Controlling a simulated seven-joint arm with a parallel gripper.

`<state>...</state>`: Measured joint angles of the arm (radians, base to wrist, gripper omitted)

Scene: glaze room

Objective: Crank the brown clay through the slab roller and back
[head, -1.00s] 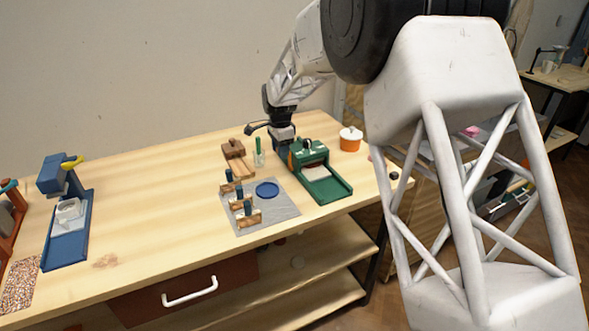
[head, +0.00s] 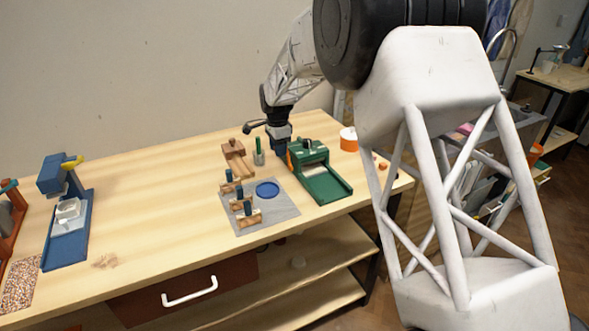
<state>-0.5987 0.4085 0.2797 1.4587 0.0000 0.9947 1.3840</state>
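The slab roller is a green machine (head: 327,188) near the right end of the table, with a long flat bed sloping toward the front right. A pale patch shows at the roller end of the bed; I cannot make out brown clay there. My gripper (head: 281,151) points down at the left side of the roller's housing, beside an orange part (head: 290,161). Its fingertips are small and partly hidden, so I cannot tell whether they are open or hold the crank.
A grey mat (head: 279,211) with a blue disc (head: 267,189) and several wooden-and-blue tools lies left of the roller. A cup with a green stick (head: 258,157) and a brown wooden block (head: 233,150) stand behind. A blue press (head: 67,240) stands far left.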

